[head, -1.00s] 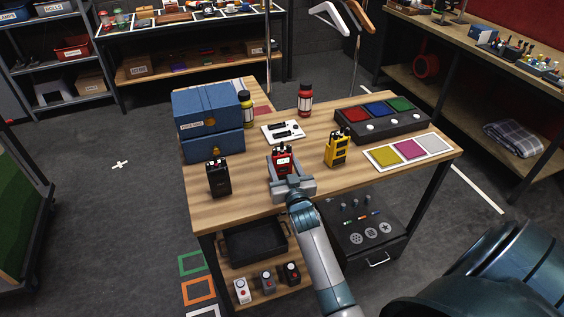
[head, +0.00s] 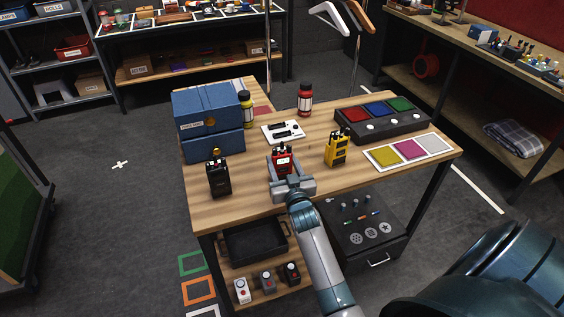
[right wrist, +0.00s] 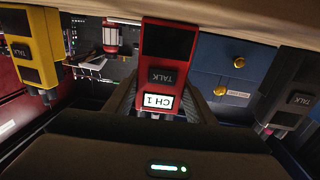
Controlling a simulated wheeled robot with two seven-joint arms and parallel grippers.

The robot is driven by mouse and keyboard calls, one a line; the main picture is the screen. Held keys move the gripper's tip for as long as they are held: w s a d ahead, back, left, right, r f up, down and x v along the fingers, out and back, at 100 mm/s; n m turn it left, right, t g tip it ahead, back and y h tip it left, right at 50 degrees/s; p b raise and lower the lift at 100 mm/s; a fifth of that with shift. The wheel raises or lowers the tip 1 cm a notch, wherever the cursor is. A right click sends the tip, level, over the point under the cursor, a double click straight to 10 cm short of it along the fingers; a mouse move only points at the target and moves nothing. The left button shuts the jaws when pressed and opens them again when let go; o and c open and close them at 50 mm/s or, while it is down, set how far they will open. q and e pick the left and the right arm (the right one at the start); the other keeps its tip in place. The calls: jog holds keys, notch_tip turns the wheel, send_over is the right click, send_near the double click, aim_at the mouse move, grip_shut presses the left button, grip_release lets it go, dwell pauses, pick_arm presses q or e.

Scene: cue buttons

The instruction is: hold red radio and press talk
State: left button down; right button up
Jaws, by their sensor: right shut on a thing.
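The red radio (head: 283,158) stands upright near the front middle of the wooden table. In the right wrist view the red radio (right wrist: 168,50) appears upside down, with a dark TALK button and a lit screen reading CH 1. The TALK button shows uncovered in the wrist view. In the head view the gripper hides the radio's lower part. My left gripper is not in view.
A black radio (head: 218,178) stands to the left and a yellow radio (head: 337,150) to the right. A panel with red, blue and green pads (head: 379,116) and a color card (head: 407,152) lie at right.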

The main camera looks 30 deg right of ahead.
jog(key=o, duration=1.3)
jog(key=shift+c, duration=0.2)
jog(key=b+v, duration=0.4)
jog(key=v, duration=1.3)
jog(key=shift+s+b, duration=0.2)
jog(key=shift+b, duration=0.2)
jog(key=shift+f, duration=0.1)
